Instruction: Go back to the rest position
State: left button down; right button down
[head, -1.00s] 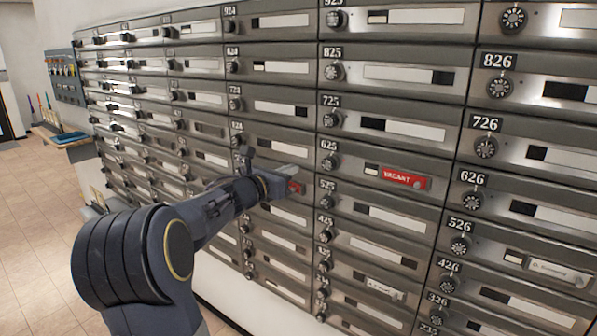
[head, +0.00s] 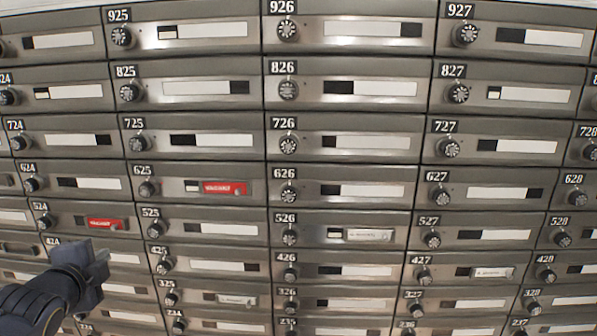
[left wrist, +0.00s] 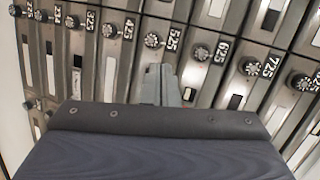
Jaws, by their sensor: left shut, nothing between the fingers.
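My left gripper (head: 100,262) is at the lower left of the head view, in front of the mailbox wall just below the red tag on box 524 (head: 105,224). It is shut and holds nothing. In the left wrist view its closed fingers (left wrist: 161,84) point at the mailbox fronts, near the 525 dial (left wrist: 153,40). I cannot tell whether the fingertips touch the wall. My right gripper is not in view.
The mailbox wall (head: 345,147) fills the head view, with round dials standing out from it. A red vacant tag (head: 224,188) is on box 625. White name tags are on 526 (head: 368,235), 427 (head: 491,272) and a lower box (head: 236,300). The space before the right side is clear.

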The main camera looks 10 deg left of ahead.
pick_arm(q)
jog(key=s+d+f+n+g+h, duration=0.2)
jog(key=s+d+f+n, duration=0.3)
jog(key=d, duration=0.3)
jog(key=s+d+f+n+g+h, duration=0.3)
jog(key=s+d+f+n+h, duration=0.1)
jog(key=s+d, duration=0.3)
jog(key=s+d+f+n+g+h, duration=0.3)
jog(key=s+d+f+n, duration=0.2)
jog(key=d, duration=0.6)
jog(key=shift+s+f+n, duration=0.4)
jog(key=shift+s+f, duration=0.1)
jog(key=shift+f, duration=0.25)
jog(key=shift+a, duration=0.15)
